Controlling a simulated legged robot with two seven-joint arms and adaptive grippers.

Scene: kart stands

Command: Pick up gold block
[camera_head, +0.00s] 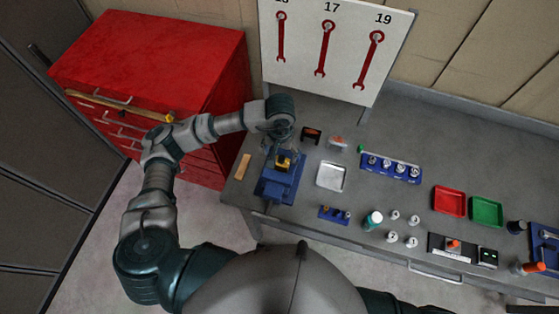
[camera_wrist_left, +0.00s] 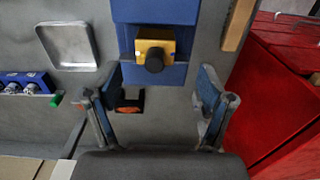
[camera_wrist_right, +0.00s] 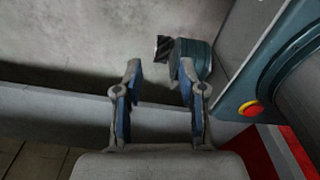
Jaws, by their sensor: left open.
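The gold block (camera_head: 284,163) has a black round knob and sits on a blue fixture (camera_head: 272,190) at the left of the workbench. In the left wrist view the gold block (camera_wrist_left: 170,47) lies just beyond and between my fingertips, on the blue fixture (camera_wrist_left: 160,12). My left gripper (camera_head: 281,143) is open and empty, at the block's far side in the head view; its spread fingers (camera_wrist_left: 158,82) also show in the left wrist view. My right gripper (camera_wrist_right: 159,66) is open in the right wrist view, with nothing visibly held; it is out of the head view.
A wooden strip (camera_head: 243,167) lies left of the fixture, and a grey tray (camera_head: 331,176) stands to its right. A small black-and-orange item (camera_head: 311,134) is close to the left gripper. A red cabinet (camera_head: 215,85) stands beside the bench. Red (camera_head: 449,201) and green (camera_head: 486,211) trays are farther right.

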